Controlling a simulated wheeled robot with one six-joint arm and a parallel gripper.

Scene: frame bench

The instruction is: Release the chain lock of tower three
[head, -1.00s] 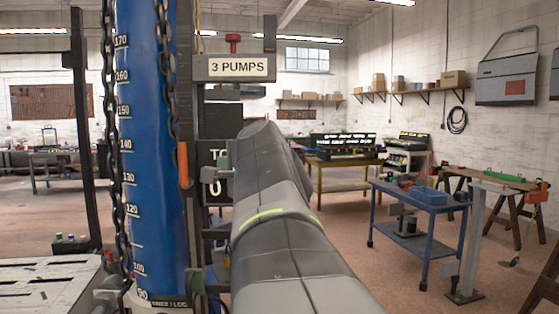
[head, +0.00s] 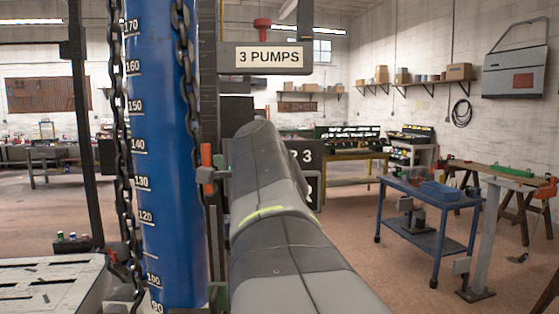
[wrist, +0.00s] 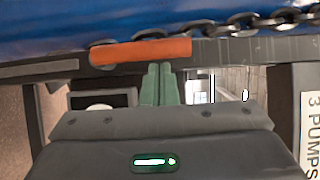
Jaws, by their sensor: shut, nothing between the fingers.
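Tower three's blue column (head: 165,190) with a white number scale stands left of centre in the head view. A dark chain (head: 187,75) hangs down its right side and also crosses the top of the wrist view (wrist: 235,27). An orange lever (head: 206,155) sits beside the column's right edge; it lies across the middle of the wrist view (wrist: 140,52). My gripper (wrist: 161,68) is shut and empty, its green fingertips right at the lever's edge. I cannot tell whether they touch. In the head view my gripper (head: 219,162) is partly hidden by my arm.
A "3 PUMPS" sign (head: 268,57) with a red knob (head: 262,28) above it hangs right of the column. A second chain (head: 121,150) hangs on the column's left. A pale slotted surface (head: 45,285) is at lower left.

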